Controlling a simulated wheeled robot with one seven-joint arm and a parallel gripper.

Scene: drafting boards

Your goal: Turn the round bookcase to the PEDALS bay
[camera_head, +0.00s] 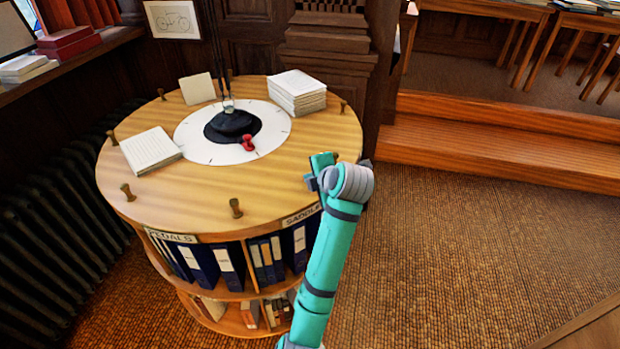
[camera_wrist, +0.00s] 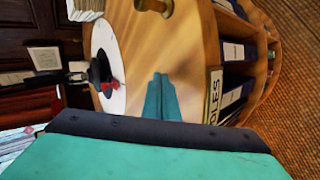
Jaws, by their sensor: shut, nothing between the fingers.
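The round bookcase (camera_head: 200,200) has a light wood top with several short upright pegs near its rim. The PEDALS label (camera_head: 172,237) is at the front left of the rim, over a bay of blue binders (camera_head: 200,263). The SADDLES label (camera_head: 301,214) is at the front right, partly hidden by my arm. My gripper (camera_head: 322,160) is at the right rim of the top. In the wrist view its fingers (camera_wrist: 162,98) are together and empty over the wood, beside the label ending in DLES (camera_wrist: 213,97). One peg (camera_wrist: 155,6) shows ahead, apart from the fingers.
The top carries a white dial (camera_head: 195,148) with a dark mound and a red piece (camera_head: 248,144), paper stacks (camera_head: 297,92) and a booklet (camera_head: 150,149). A radiator (camera_head: 55,250) stands close at left. A wooden step (camera_head: 500,143) is at right; the carpet before it is clear.

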